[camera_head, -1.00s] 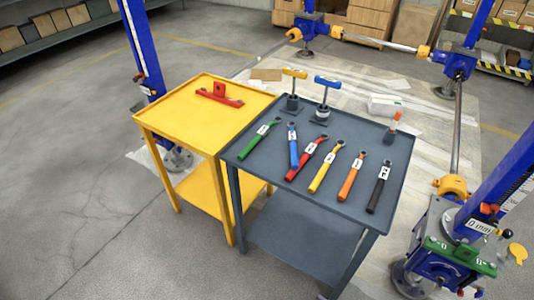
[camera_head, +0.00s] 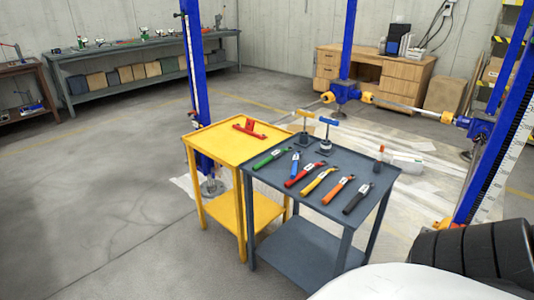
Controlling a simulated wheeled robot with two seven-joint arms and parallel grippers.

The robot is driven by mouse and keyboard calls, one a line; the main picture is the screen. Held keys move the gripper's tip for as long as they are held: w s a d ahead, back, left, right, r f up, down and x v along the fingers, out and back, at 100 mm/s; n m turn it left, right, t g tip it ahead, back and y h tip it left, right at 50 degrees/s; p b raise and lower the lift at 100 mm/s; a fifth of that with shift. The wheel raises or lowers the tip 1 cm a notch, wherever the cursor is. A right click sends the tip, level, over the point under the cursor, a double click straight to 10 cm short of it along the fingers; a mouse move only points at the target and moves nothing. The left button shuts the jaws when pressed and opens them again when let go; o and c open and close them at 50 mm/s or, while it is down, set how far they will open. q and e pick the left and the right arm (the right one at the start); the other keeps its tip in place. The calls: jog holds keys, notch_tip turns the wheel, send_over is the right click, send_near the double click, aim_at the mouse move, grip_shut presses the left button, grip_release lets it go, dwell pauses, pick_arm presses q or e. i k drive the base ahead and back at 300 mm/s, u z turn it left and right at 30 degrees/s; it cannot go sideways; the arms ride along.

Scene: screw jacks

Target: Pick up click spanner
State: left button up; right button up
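A row of spanners lies on the dark grey table (camera_head: 262,187). From left to right they are a green spanner (camera_head: 268,160), a blue spanner (camera_head: 295,165), a red spanner (camera_head: 301,176), a yellow spanner (camera_head: 319,182), an orange spanner (camera_head: 338,191) and a black spanner (camera_head: 356,200). Each carries a small white label too small to read, so I cannot tell which is the click spanner. Neither gripper shows in the head view.
A yellow table (camera_head: 222,145) with a red tool (camera_head: 248,128) adjoins on the left. Two T-handled tools (camera_head: 327,135) stand at the grey table's back. Blue jack columns (camera_head: 196,85) rise around. Floor at left is clear.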

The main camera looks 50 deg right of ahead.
aim_at(296, 158)
jog(key=u, duration=0.05)
jog(key=i, duration=1.35)
jog(key=z, duration=1.25)
jog(key=i, duration=0.8)
jog(key=z, duration=0.95)
